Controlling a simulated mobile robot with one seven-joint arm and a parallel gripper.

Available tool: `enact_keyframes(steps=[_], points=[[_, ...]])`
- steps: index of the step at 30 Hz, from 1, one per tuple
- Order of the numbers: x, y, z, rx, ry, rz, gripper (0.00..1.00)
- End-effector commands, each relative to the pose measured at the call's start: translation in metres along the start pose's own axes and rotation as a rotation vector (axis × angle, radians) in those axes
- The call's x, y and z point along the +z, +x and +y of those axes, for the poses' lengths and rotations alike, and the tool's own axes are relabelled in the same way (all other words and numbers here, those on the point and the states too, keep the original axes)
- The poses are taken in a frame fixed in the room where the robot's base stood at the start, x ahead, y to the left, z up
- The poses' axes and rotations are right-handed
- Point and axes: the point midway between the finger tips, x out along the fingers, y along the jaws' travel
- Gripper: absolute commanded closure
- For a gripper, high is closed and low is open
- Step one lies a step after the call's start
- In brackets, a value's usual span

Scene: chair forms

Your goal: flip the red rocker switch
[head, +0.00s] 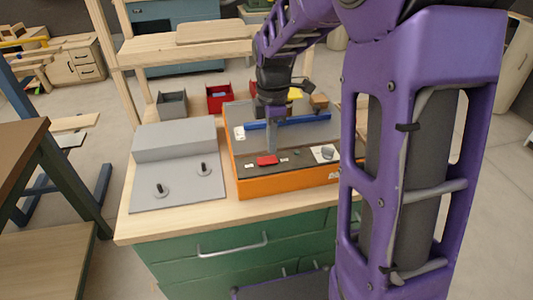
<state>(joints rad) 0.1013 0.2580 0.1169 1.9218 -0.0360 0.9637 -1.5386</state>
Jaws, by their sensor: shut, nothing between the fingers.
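The red rocker switch (267,160) sits on the dark front strip of an orange machine (285,181) on the workbench. My gripper (272,148) points down just above and behind the switch in the head view. Its fingers are shut and hold nothing. I cannot tell whether the fingertips touch the switch. Which way the rocker is tilted is too small to tell.
A grey panel with two black levers (180,178) stands left of the machine. A blue bar (288,121) crosses the machine's top. A grey bin (172,105) and a red bin (219,98) stand behind. The wooden bench edge (190,224) is clear in front.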

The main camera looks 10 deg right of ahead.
Motion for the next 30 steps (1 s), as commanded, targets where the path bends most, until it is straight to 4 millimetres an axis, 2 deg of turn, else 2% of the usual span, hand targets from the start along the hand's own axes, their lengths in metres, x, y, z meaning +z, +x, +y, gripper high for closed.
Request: enact_keyframes(steps=[1, 15, 30], points=[[0.000, -0.008, 0.000, 0.000, 0.000, 0.000, 1.00], [0.000, -0.044, 0.000, 0.000, 0.000, 0.000, 1.00], [0.000, -0.044, 0.000, 0.000, 0.001, 0.000, 1.00]])
